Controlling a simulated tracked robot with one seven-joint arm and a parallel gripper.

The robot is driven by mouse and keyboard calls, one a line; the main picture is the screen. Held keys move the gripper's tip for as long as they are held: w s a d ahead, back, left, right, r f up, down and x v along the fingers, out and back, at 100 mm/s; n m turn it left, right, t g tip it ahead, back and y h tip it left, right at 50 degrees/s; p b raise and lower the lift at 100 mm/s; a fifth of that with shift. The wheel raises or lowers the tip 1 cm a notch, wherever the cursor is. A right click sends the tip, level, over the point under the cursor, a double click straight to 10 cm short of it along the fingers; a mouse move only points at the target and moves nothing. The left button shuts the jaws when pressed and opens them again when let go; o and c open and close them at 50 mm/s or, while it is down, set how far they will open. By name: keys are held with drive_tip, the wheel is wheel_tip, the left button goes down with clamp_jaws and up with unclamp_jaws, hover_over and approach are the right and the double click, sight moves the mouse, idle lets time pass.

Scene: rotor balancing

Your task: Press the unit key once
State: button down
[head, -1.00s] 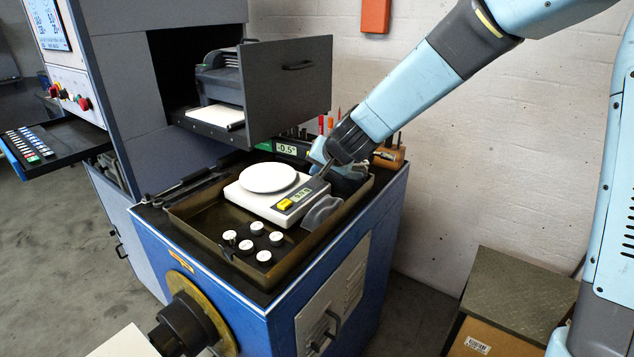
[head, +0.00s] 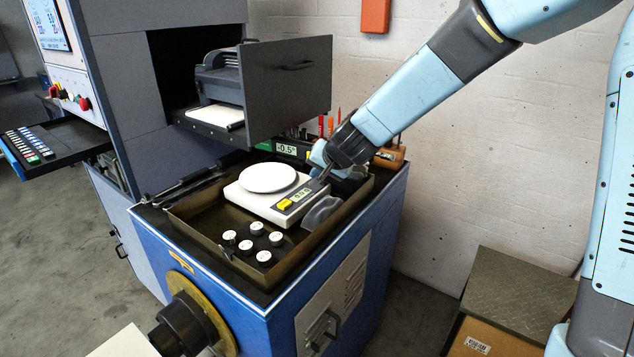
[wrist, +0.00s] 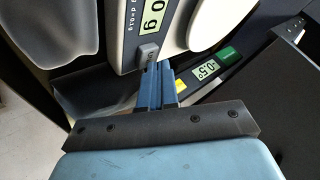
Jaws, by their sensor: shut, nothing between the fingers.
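The white scale (head: 252,203) stands in a shallow tray, with a round white pan (head: 267,178), a small display (head: 302,194) and a yellow key (head: 285,204) on its front panel. In the wrist view the display (wrist: 153,14) reads partly as "0 g". A grey key (wrist: 149,51) sits beside it, with small lettering that seems to read "unit". My gripper (head: 322,178) is shut and empty at the display's far right end. In the wrist view its blue fingers (wrist: 156,80) end right by the grey key. I cannot tell whether they touch it.
Several white-topped weights (head: 257,229) stand in the tray (head: 183,221) in front of the scale. A grey curved piece (head: 320,212) lies right of it. An angle display (head: 287,149) reading -0.5° and an open drawer (head: 288,80) are behind.

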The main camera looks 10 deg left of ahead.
drive_tip(key=shift+f, duration=0.25)
drive_tip(key=shift+r, duration=0.1)
idle(0.4)
drive_tip(key=shift+r, duration=0.8)
drive_tip(key=shift+r, duration=0.15)
drive_tip(key=shift+a+r, duration=0.1)
drive_tip(key=shift+r, duration=2.25)
